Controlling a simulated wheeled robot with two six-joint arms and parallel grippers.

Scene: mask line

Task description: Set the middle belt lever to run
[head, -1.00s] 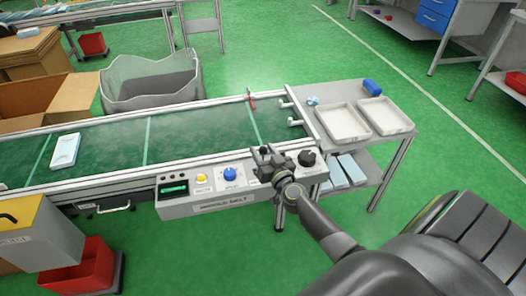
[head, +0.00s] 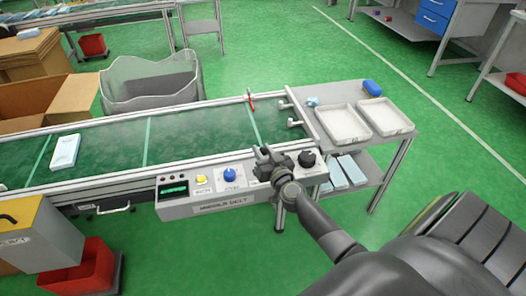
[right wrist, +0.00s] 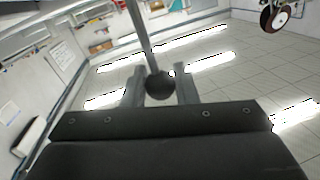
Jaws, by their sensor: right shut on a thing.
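The middle belt's grey control box (head: 215,204) sits on the near side of the green conveyor belt (head: 190,137). It carries a small green-lit display, a yellow button, a blue knob and a black knob. My right gripper (head: 266,153) is over the right part of the box, between the blue and black knobs. In the right wrist view the lever, a grey rod (right wrist: 140,30) with a dark ball knob (right wrist: 159,86), stands between the fingers, and the gripper is shut on it. In the head view my gripper hides the lever and its position marks. My left gripper is out of view.
A white packet (head: 64,152) lies on the belt at the left. A side table with white trays (head: 343,124) stands at the belt's right end.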

